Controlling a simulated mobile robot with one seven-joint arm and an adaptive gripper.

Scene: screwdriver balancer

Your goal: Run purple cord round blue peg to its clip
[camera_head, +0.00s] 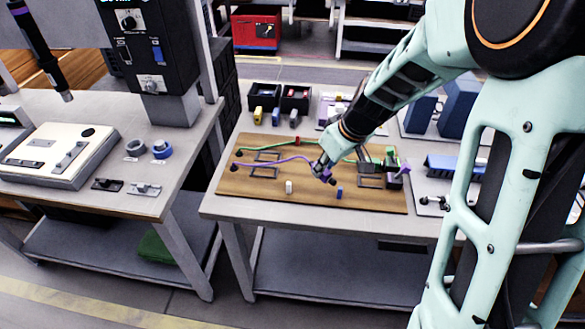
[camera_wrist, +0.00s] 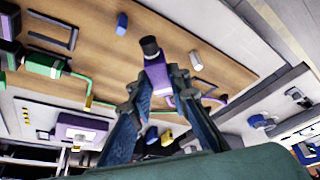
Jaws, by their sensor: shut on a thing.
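My gripper (camera_head: 322,172) is shut on the purple cord's end plug (camera_wrist: 156,74), a purple block with a black tip in the wrist view. The purple cord (camera_head: 285,159) runs from the left side of the wooden board to my gripper in the head view. The blue peg (camera_head: 339,193) stands just right of and nearer than the gripper; it also shows in the wrist view (camera_wrist: 121,24), apart from the plug. A purple part (camera_head: 400,171), perhaps the clip, is at the board's right end. The cord does not go round the blue peg.
A white peg (camera_head: 289,187) stands at the board's near side, a red one (camera_head: 297,141) at the far side. The green cord (camera_head: 275,149) runs behind the purple one to a green block (camera_wrist: 42,63). Black bins (camera_head: 264,96) stand beyond the board (camera_head: 250,188).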

